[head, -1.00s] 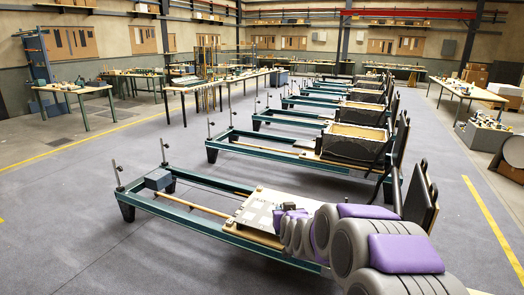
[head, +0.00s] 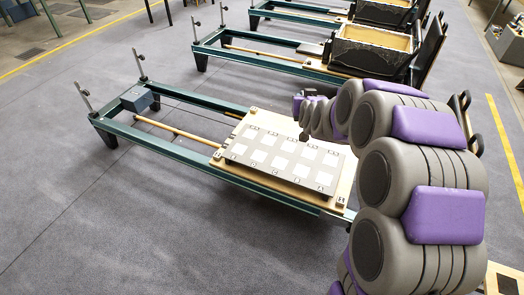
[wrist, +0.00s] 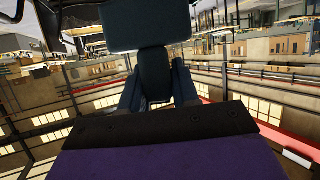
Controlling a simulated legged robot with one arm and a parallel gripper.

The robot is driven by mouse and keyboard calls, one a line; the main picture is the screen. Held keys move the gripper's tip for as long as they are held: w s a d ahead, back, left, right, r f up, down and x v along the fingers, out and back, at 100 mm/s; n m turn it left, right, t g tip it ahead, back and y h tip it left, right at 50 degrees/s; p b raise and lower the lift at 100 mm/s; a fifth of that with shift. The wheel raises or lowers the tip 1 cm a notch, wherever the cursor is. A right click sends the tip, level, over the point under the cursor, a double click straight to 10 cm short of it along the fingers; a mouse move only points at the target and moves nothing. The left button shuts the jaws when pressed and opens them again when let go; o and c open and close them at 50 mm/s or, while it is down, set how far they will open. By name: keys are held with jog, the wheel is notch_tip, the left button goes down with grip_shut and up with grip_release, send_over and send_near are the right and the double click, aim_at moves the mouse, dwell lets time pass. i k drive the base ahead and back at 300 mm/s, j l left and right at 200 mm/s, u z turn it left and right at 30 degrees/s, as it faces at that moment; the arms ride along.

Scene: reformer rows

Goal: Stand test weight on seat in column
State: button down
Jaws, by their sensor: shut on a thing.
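A grey board (head: 284,157) with white square seats in rows and small marked tags along its edges lies on the pale wooden carriage (head: 252,122) of the nearest reformer. The seats I can see look empty. My gripper (wrist: 157,95) is shut on a dark test weight (wrist: 152,28), which has a wide block and a narrower neck between the fingers. In the head view my arm reaches over the board's far right side and hides part of it.
The nearest reformer has a green frame (head: 190,160), a grey-blue box (head: 137,98) and upright posts at its left end. More reformers with wooden-topped boxes (head: 372,48) stand behind. Open grey floor (head: 120,235) lies in front and to the left.

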aim_at(279, 163)
jog(key=i+l+u, duration=0.25)
jog(key=i+u, duration=0.2)
jog(key=i+l+u, duration=0.95)
jog(key=k, duration=0.1)
